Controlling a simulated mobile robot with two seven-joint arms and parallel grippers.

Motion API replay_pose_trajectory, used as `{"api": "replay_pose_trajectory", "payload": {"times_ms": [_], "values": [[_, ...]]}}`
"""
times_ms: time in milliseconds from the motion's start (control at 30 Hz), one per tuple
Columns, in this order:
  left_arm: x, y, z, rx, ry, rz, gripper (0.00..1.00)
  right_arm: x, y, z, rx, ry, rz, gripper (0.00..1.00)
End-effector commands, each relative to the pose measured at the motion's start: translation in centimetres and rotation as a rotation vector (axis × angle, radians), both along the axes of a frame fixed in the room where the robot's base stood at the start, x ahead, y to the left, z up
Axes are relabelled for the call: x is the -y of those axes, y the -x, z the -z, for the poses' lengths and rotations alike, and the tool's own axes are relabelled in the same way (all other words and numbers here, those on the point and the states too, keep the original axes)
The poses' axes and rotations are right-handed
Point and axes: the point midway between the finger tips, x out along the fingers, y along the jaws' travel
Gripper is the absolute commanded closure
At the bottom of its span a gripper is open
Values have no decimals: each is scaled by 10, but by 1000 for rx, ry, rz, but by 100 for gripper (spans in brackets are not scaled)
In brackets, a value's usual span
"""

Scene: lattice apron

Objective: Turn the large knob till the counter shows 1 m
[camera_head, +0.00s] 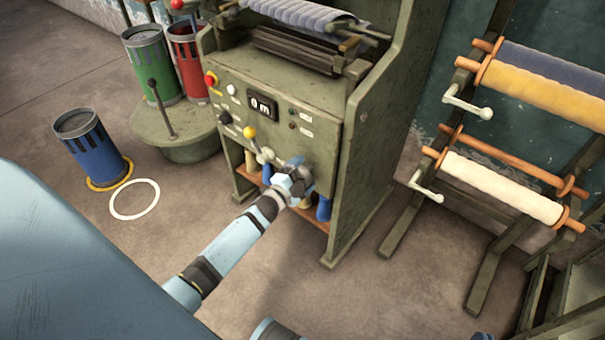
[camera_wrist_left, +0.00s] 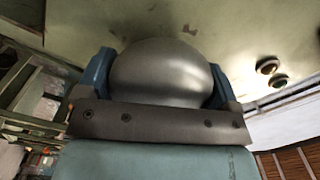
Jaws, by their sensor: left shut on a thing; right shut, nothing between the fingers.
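The grey-green machine (camera_head: 285,75) has a front panel with a small dark counter (camera_head: 262,105) that reads 0 m. My left arm reaches to the lower right of this panel, and my left gripper (camera_head: 300,178) is there. In the left wrist view its two blue fingers (camera_wrist_left: 162,80) are closed on either side of a large, rounded, smooth grey knob (camera_wrist_left: 165,70). In the head view the gripper mostly hides the knob.
Green, red and blue bins (camera_head: 92,148) stand at left, near a white floor ring (camera_head: 134,199). A rack with fabric rolls (camera_head: 500,188) stands at right.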

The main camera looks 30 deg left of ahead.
Motion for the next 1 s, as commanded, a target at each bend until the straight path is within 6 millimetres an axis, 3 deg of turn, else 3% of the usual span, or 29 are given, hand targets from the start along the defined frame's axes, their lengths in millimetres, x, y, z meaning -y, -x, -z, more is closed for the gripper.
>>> {"api": "replay_pose_trajectory", "payload": {"times_ms": [300,700,733,767,1000], "values": [[0,0,0,6,-72,0,37,-1,-5,-10,30,-10,0,100],[0,0,0,6,-77,0,37,-2,-2,-4,16,-8,-1,100],[0,0,0,6,-77,0,9,-2,-1,-4,14,-7,-2,100],[0,0,0,6,-77,0,2,-2,-1,-3,11,-7,-2,100],[0,1,0,5,-77,0,0,-2,2,0,1,-6,-2,100]]}}
